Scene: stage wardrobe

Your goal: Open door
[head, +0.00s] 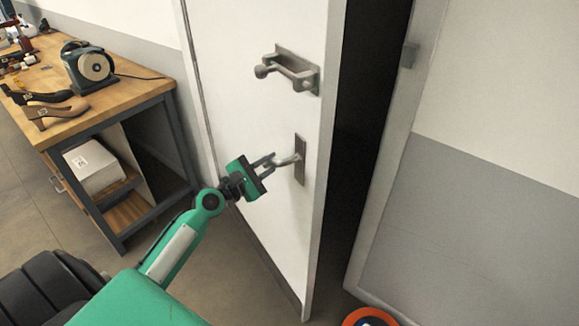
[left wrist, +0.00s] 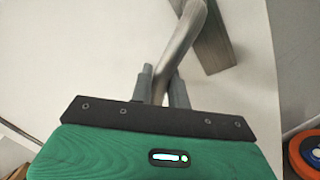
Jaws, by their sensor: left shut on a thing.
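The white door (head: 245,75) stands ajar, with a dark gap between its right edge and the frame (head: 398,130). A metal lever handle (head: 290,160) sits on a plate on the door. My left gripper (head: 268,161) is shut on the lever handle. In the left wrist view the two fingers (left wrist: 160,85) close on either side of the curved metal lever (left wrist: 185,38), and its plate (left wrist: 216,45) is behind. A metal bracket-like fitting (head: 290,70) is higher on the door. My right gripper is not in view.
A wooden workbench (head: 125,70) with a bench grinder (head: 88,67) and shoe forms stands left of the door. A white box (head: 95,165) is on its shelf. An orange round object (head: 368,317) is on the floor at the bottom.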

